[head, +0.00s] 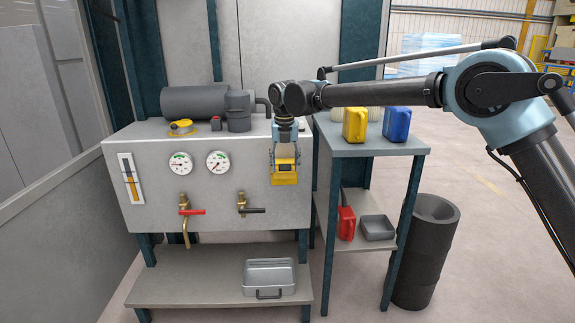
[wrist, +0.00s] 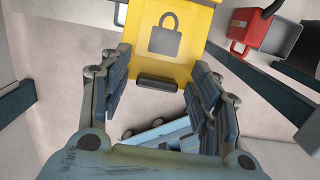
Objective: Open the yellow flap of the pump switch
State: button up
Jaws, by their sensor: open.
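The yellow flap (head: 284,178) is on the right part of the grey cabinet's front in the head view. In the wrist view the flap (wrist: 195,62) shows a grey padlock mark and a dark grip bar (wrist: 157,84) along its near edge. No switch shows, so the flap seems to cover it. My gripper (head: 285,162) hangs in front of the flap, fingers pointing down. In the wrist view the fingers of my gripper (wrist: 160,80) are apart, one on each side of the grip bar. I cannot tell whether either finger touches the flap.
The grey cabinet (head: 145,160) carries two gauges, a red-handled valve (head: 190,211) and a black-handled valve (head: 248,210). A side table (head: 375,148) to the right holds a yellow can (head: 355,124) and a blue can (head: 397,124).

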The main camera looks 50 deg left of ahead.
notch_tip(320, 180, up, 11)
jog(key=shift+s+d+r, duration=0.2)
jog(key=shift+s+d, duration=0.05)
jog(key=shift+d, duration=0.15)
dwell(0.4)
